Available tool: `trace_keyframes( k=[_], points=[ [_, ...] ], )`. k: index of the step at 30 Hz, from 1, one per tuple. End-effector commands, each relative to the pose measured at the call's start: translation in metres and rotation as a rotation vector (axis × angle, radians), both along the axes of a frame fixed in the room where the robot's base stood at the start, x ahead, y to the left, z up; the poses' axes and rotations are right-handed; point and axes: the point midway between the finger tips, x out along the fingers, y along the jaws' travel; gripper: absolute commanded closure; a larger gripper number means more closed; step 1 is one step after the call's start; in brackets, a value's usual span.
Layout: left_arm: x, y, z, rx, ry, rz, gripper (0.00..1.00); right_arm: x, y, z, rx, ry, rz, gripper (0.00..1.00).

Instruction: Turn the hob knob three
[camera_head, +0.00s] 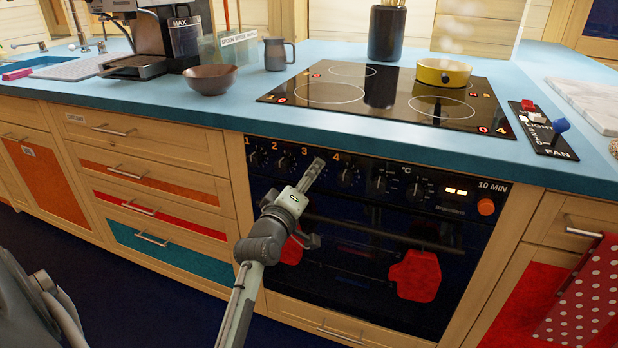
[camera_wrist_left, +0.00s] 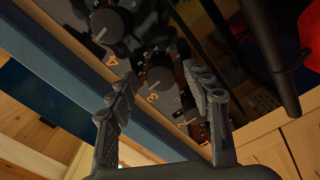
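The oven's front panel (camera_head: 395,188) carries a row of dark knobs with orange numbers. Knob 3 is mostly hidden behind my left gripper (camera_head: 315,166) in the head view. In the left wrist view, knob 3 (camera_wrist_left: 163,80), beside its orange 3, lies between the two spread fingers of my left gripper (camera_wrist_left: 160,72). The gripper is open; I cannot tell whether a finger touches the knob. Knob 4 (camera_wrist_left: 112,27) is just beyond the fingers, and knob 2 (camera_head: 286,165) is to the left in the head view. My right gripper is not in view.
The black glass hob (camera_head: 310,84) above bears a yellow pot (camera_head: 443,73). A horizontal oven handle (camera_head: 380,232) runs below the knobs, with red mitts (camera_head: 414,276) hanging there. A fan switch panel (camera_head: 543,130) is on the worktop at right.

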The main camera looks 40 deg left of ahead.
Motion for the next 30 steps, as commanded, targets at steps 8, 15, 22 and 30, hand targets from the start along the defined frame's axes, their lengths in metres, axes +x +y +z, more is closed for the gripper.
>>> trace_keyframes(
  k=[8,15,22,30],
  points=[
    [-0.004,-0.001,-0.001,0.0,0.003,-0.001,0.5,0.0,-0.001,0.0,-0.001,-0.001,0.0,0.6],
    [-0.035,-0.009,-0.002,-0.001,0.004,-0.001,0.5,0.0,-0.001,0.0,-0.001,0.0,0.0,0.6],
    [-0.068,-0.018,-0.002,-0.004,0.003,0.0,0.5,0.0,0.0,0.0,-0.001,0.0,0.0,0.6],
    [-0.08,-0.021,0.0,-0.004,0.0,0.0,0.5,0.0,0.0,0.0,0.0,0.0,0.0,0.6]
  ],
)
